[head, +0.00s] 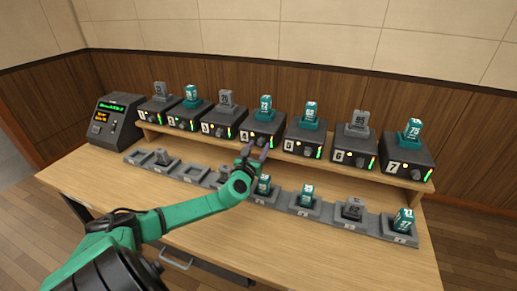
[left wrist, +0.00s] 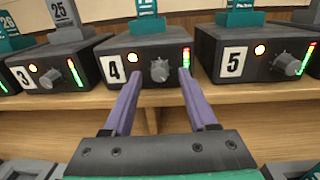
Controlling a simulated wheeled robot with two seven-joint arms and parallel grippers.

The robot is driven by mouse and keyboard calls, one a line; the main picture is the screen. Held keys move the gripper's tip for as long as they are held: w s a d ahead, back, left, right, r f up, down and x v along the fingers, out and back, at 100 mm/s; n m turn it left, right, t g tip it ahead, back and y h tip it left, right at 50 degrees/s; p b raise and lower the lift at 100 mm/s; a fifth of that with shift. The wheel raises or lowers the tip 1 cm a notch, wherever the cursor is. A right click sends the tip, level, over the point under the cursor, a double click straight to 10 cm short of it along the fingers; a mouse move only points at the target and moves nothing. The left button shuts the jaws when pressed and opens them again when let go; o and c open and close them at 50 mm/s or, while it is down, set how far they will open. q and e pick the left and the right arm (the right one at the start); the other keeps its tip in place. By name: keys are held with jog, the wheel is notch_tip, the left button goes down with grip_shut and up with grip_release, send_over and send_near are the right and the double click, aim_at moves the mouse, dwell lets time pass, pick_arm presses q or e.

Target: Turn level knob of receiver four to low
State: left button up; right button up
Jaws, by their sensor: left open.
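Receiver four (head: 262,127) is a dark box with a white "4" label, in the middle of the shelf row; it also fills the centre of the left wrist view (left wrist: 120,50). Its grey level knob (left wrist: 159,70) sits on the front face, between a glowing round lamp (left wrist: 132,57) and a lit vertical bar (left wrist: 187,58). My left gripper (left wrist: 158,76) is open, its two purple fingers pointing at the front face, one tip on each side of the knob. I cannot tell whether they touch it. In the head view the gripper (head: 255,153) partly hides the knob area. My right gripper is not in view.
Receiver three (left wrist: 50,68) and receiver five (left wrist: 255,52) stand close on either side. Teal and grey numbered packs stand on the receivers. A row of grey docks (head: 282,206) lies below on the wooden desk (head: 200,232). A console with a green display (head: 117,122) stands at left.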

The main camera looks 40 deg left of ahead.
pick_arm(q)
jog(key=shift+w+a, duration=0.1)
jog(key=shift+w, duration=0.2)
jog(key=shift+f, duration=0.1)
grip_shut()
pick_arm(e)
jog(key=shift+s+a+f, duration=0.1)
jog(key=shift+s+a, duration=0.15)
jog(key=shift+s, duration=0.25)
